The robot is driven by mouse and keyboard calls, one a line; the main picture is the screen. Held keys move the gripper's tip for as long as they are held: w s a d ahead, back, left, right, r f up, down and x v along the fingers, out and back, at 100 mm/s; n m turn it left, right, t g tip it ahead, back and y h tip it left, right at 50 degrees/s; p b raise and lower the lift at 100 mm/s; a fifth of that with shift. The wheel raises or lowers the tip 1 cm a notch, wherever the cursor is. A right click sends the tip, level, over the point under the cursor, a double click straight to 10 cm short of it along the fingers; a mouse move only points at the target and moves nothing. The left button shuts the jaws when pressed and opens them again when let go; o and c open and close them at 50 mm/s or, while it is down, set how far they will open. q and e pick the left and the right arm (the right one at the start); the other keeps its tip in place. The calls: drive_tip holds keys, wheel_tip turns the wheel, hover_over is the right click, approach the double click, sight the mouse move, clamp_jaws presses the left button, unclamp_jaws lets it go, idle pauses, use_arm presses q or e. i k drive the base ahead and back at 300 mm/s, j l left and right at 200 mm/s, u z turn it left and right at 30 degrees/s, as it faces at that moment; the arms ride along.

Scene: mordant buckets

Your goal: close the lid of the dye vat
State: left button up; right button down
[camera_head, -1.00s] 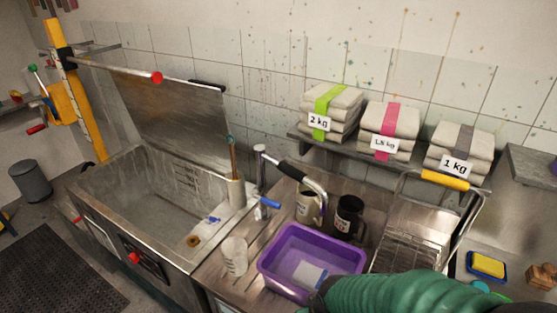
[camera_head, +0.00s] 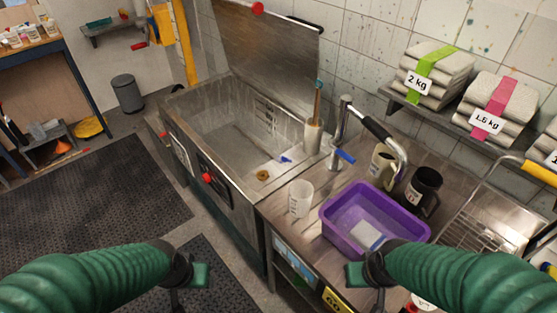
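The dye vat (camera_head: 175,104) is a steel basin at the centre left, with a red knob (camera_head: 208,178) on its front. Its metal lid (camera_head: 268,62) stands raised and tilted back at the wall side, so the vat is open. A dark handle (camera_head: 306,23) is on the lid's upper edge. My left gripper (camera_head: 188,280) is empty, low in the view, above the floor in front of the vat. My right gripper (camera_head: 364,277) is low in front of the purple tub. Both are well apart from the lid, and their finger gaps are not clear.
A brush (camera_head: 317,100) stands in a holder at the vat's right corner. Beside it are a tap (camera_head: 372,125), a white cup (camera_head: 300,197), mugs (camera_head: 423,190) and a purple tub (camera_head: 333,230). Dark mats (camera_head: 90,195) cover open floor at the left.

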sight(277, 56)
drive_tip(key=i+j, duration=0.2)
drive_tip(key=j, duration=0.2)
drive_tip(key=i+j, duration=0.2)
drive_tip(key=j, duration=0.2)
drive_tip(key=i+j, duration=0.2)
drive_tip(key=j, duration=0.2)
drive_tip(key=i+j, duration=0.2)
drive_tip(key=j, duration=0.25)
drive_tip(key=i+j, duration=0.2)
drive_tip(key=j, duration=0.2)
